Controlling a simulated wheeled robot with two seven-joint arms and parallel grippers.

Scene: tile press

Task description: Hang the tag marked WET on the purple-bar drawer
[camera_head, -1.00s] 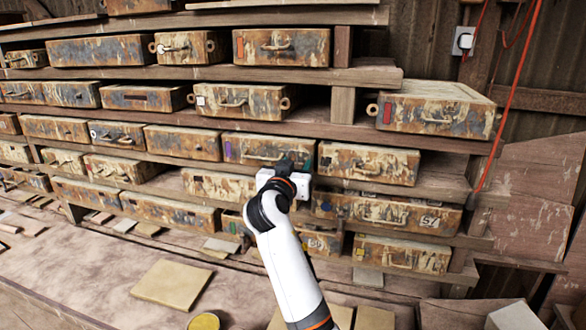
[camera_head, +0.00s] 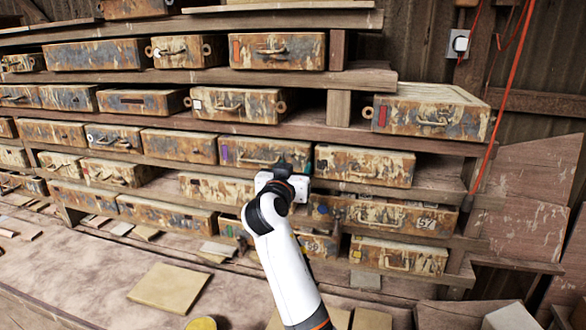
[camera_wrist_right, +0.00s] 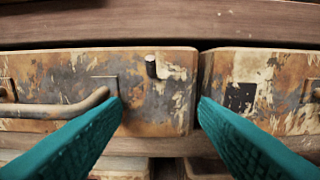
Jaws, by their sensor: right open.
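The purple-bar drawer (camera_head: 240,152) is in the middle row of the rack, with a purple bar at its left end and a pull handle in its middle. My right gripper (camera_head: 294,164) is at this drawer's right end. In the right wrist view its teal fingers (camera_wrist_right: 160,105) are open with nothing between them. That view shows a drawer front with a bent handle (camera_wrist_right: 70,108) at left and a short dark peg (camera_wrist_right: 151,66) above the gap between the fingers. No tag is visible on the peg. I cannot see the WET tag in either view. My left gripper is not in view.
A neighbouring drawer (camera_head: 365,164) with a dark square sits just right, across a narrow gap. Shelf boards run above and below. A lower drawer (camera_head: 385,213) carries painted marks. The bench below holds loose flat boards (camera_head: 168,287). A red cord (camera_head: 510,90) hangs at right.

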